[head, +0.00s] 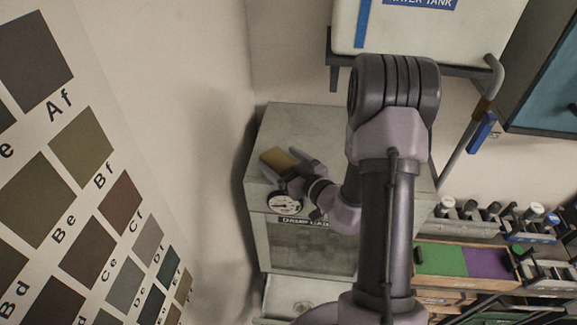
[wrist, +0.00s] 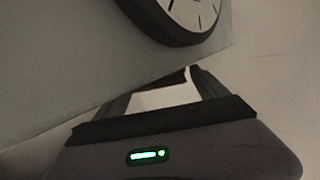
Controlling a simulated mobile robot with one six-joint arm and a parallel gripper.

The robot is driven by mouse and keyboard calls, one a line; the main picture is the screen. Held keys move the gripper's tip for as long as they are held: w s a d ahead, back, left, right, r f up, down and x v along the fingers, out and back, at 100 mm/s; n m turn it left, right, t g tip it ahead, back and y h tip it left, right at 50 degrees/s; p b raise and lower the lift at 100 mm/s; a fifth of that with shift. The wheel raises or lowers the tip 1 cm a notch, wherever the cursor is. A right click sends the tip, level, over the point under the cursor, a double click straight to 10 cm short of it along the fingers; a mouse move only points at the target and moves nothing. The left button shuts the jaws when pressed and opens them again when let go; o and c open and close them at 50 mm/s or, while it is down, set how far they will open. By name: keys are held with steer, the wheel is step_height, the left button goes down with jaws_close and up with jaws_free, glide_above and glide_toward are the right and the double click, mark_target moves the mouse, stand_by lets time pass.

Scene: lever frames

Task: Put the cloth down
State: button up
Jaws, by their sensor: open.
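A small tan, folded-looking piece, which I take to be the cloth (head: 278,160), shows at the top of the grey cabinet (head: 320,118) in the head view. My gripper (head: 294,168) is open, with its fingers close beside the cloth. I cannot tell whether they touch it, or whether it rests on the cabinet. In the wrist view my gripper (wrist: 165,88) shows two dark fingers apart with a pale patch between them. The cloth is not clearly seen there.
A round dial gauge (head: 286,203) is at the cabinet's front edge, just below my gripper; it also shows in the wrist view (wrist: 185,15). A white water tank (head: 425,28) hangs behind. Racks and a green and purple tray (head: 440,260) are at right. A colour chart wall is left.

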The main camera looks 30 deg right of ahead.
steer(key=p+v, duration=0.5)
steer(key=v, duration=0.7)
steer(key=a+r+n+g+y, duration=0.3)
steer(key=a+r+n+y, duration=0.45)
steer(key=a+n, duration=0.5)
steer(key=s+a+r+n+g+y, duration=0.1)
steer(key=s+a+r+n+g, duration=0.3)
steer(key=n, duration=0.8)
steer(key=s+a+r+n+g, duration=0.1)
steer(key=s+a+n+g, duration=0.5)
steer(key=n, duration=0.6)
steer(key=s+r+n+h, duration=0.1)
steer(key=s+n+h, duration=0.5)
steer(key=n, duration=1.2)
steer(key=d+r+n+t+h, duration=0.35)
steer(key=d+r+n, duration=0.2)
steer(key=n, duration=0.55)
step_height(320, 180, down, 44)
steer(key=b, duration=4.4)
steer(key=shift+w+a+f+g+b, duration=0.25)
steer(key=shift+w+g+b, duration=0.1)
steer(key=shift+b, duration=0.05)
